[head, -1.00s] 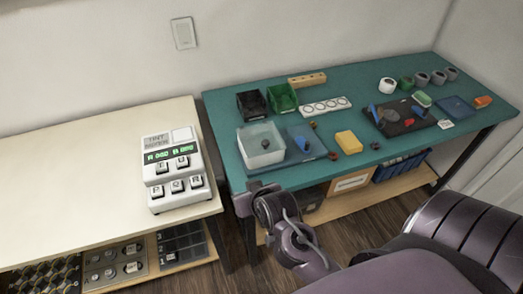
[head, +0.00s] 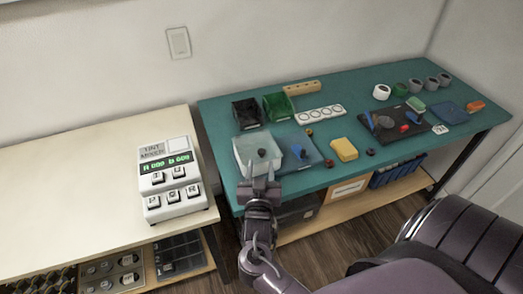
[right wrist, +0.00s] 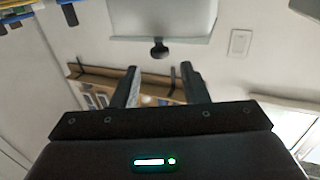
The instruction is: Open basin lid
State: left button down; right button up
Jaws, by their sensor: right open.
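The basin (head: 243,160) is a translucent white box at the left front of the green table. Its pale lid (head: 250,146) is on and has a dark round knob (head: 262,153). In the right wrist view the lid (right wrist: 185,39) and its dark knob (right wrist: 159,48) show at the top, beyond the fingertips. My right gripper (head: 260,178) is at the table's front edge, just in front of the basin. It is open and empty, and in the right wrist view its two fingers (right wrist: 159,70) are apart, with the knob beyond the gap. My left gripper is not in view.
A blue mat (head: 313,163) with a blue item lies right of the basin. A black bin (head: 247,113) and a green bin (head: 278,107) stand behind it. A yellow block (head: 344,150) lies further right. A labelled machine (head: 170,180) stands on the pale table at left.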

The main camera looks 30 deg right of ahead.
aim_at(261, 154)
jog(key=x, duration=0.7)
jog(key=shift+p, duration=0.4)
grip_shut()
